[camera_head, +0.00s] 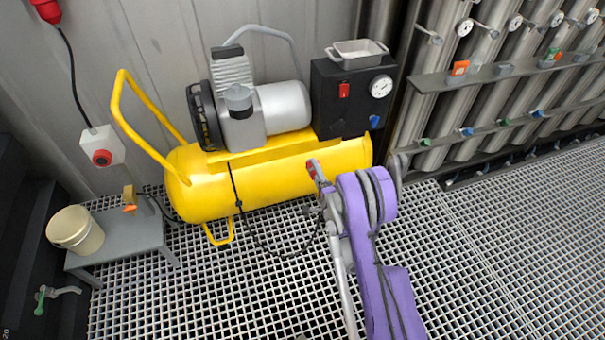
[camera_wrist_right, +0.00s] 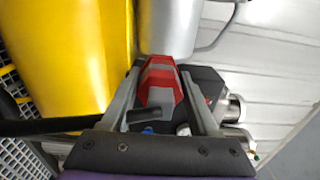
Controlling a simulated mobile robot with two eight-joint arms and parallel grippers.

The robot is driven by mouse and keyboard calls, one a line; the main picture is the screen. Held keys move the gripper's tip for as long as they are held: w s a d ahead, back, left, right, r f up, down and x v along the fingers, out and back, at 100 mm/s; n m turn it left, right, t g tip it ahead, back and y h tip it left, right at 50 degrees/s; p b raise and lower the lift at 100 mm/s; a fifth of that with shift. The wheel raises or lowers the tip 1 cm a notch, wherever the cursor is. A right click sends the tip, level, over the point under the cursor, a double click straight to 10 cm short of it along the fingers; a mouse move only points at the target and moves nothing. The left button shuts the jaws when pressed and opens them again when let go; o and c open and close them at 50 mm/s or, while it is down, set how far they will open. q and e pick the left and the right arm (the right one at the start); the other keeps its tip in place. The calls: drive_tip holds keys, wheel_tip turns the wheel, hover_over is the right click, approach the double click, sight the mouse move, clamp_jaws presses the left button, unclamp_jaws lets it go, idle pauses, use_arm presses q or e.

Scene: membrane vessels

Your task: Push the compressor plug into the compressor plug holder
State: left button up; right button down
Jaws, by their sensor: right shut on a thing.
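My right gripper (camera_head: 318,180) is in front of the yellow compressor in the head view. It is shut on the compressor plug (camera_wrist_right: 160,82), which is red with a grey band and a black part below. The plug sits between the two grey fingers in the right wrist view, and its red end (camera_head: 311,168) shows in the head view. A black cable (camera_head: 262,246) hangs from the compressor and runs to the gripper. A red socket-like piece (camera_head: 47,10) is on the wall at top left; I cannot tell whether it is the plug holder. My left gripper is not in view.
The yellow compressor (camera_head: 215,190) stands by the wall, with a black box (camera_head: 325,95) at its right end. A white box with a red knob (camera_head: 102,148) is on the wall. A grey bench (camera_head: 130,228) holds a bucket (camera_head: 76,230). Steel tubes line the right. The grating floor is mostly clear.

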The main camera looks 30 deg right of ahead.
drive_tip(key=s+d+b, duration=0.2)
drive_tip(key=d, duration=0.6)
drive_tip(key=s+d+b, duration=0.2)
drive_tip(key=d, duration=0.6)
drive_tip(key=shift+s+f, duration=0.3)
drive_tip(key=shift+f, duration=0.15)
drive_tip(key=shift+a, duration=0.15)
